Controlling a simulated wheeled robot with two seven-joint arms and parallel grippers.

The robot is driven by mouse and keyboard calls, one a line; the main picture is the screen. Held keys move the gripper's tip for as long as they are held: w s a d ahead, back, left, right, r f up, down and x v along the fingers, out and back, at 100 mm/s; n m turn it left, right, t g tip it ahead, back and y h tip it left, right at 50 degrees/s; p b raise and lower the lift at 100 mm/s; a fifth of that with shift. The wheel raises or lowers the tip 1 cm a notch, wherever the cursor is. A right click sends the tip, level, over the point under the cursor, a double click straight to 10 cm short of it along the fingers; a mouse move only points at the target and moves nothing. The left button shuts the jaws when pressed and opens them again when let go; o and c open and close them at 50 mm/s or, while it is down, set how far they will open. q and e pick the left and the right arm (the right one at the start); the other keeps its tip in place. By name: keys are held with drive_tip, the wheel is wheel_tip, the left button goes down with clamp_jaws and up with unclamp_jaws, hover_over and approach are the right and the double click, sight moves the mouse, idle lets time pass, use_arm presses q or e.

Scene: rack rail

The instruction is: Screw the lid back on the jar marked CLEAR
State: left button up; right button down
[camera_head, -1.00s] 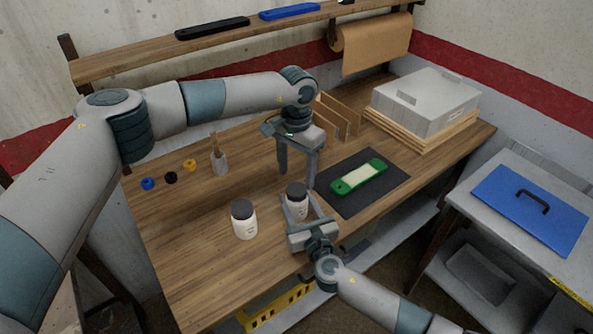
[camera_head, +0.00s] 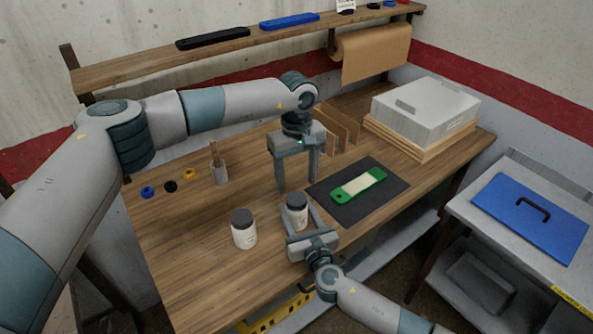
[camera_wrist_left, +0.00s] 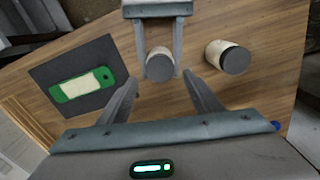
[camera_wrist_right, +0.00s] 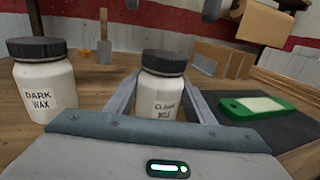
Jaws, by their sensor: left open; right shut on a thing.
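The jar marked CLEAR (camera_wrist_right: 161,97) is white with a dark lid (camera_wrist_right: 164,62) sitting level on its mouth; whether the lid is threaded tight I cannot tell. In the head view the jar (camera_head: 297,217) stands upright toward the front of the bench. My right gripper (camera_head: 299,222) is shut on its body from the front. My left gripper (camera_head: 297,187) points down, open and empty, above and a little behind the jar, apart from the lid. In the left wrist view the lid (camera_wrist_left: 159,70) lies beyond and between my open fingers.
A jar marked DARK WAX (camera_wrist_right: 46,90) with its lid on stands left of the CLEAR jar. A green-framed piece (camera_head: 359,186) lies on a dark mat (camera_head: 326,198) to the right.

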sight(296, 198)
use_arm(q)
drive_tip(key=n, duration=0.7)
drive_tip(key=shift+r+n, duration=0.3)
drive_tip(key=n, duration=0.4)
drive_tip(key=shift+r, duration=0.2)
drive_tip(key=n, duration=0.3)
drive_tip(key=shift+r, duration=0.1)
drive_tip(key=n, duration=0.7)
drive_tip(key=shift+r+n, duration=0.3)
drive_tip(key=shift+n, duration=0.1)
drive_tip(key=n, duration=0.6)
drive_tip(key=shift+r+n, duration=0.25)
drive_tip(key=shift+n, duration=0.15)
drive_tip(key=shift+f, duration=0.15)
drive_tip(key=shift+f, duration=3.85)
